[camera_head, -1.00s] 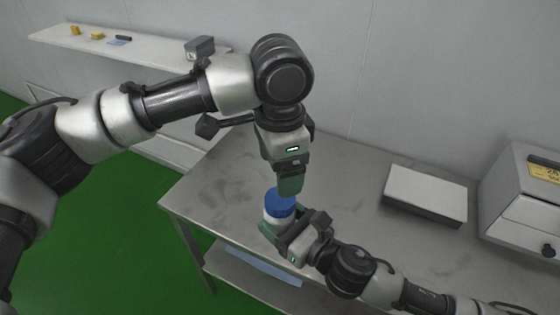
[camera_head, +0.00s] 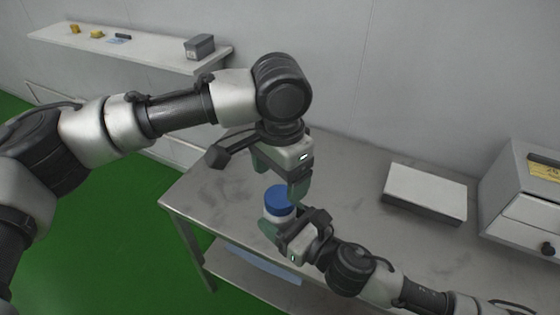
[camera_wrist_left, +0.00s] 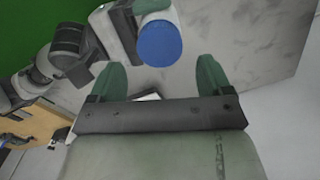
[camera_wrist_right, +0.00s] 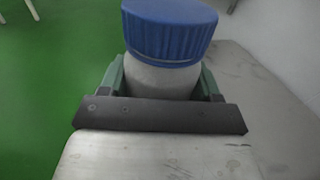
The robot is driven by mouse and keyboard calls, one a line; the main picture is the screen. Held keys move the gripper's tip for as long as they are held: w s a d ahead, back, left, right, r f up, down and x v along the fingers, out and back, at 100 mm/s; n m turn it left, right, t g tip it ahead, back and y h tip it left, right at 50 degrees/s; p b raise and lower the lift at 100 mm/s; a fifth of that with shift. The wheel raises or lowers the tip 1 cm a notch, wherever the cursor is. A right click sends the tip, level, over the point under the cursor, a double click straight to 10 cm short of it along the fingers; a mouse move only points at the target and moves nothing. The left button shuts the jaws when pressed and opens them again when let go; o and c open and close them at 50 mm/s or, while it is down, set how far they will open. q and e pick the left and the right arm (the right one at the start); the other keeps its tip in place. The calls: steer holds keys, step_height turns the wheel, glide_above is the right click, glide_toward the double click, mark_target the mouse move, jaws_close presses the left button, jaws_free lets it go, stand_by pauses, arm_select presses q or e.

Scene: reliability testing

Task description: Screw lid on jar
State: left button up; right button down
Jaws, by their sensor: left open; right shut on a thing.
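The white jar (camera_head: 276,217) is held above the front left of the metal table. My right gripper (camera_head: 275,229) is shut on its body, and the right wrist view shows the jar (camera_wrist_right: 160,80) between the green fingers.
The metal table (camera_head: 345,172) has clear room behind the jar. A white flat box (camera_head: 426,192) and a grey cabinet (camera_head: 520,200) stand on the right. A wall shelf (camera_head: 150,55) at the back left holds small items and a grey bin (camera_head: 199,47).

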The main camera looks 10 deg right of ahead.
mark_target(280, 195)
arm_select(q)
steer(key=shift+f, duration=2.55)
steer(key=c, duration=0.9)
steer(key=m, duration=0.4)
steer(key=shift+m, duration=0.4)
steer(key=o, duration=1.1)
steer(key=shift+r, duration=0.1)
step_height(280, 195, up, 12)
steer(key=shift+f, duration=0.1)
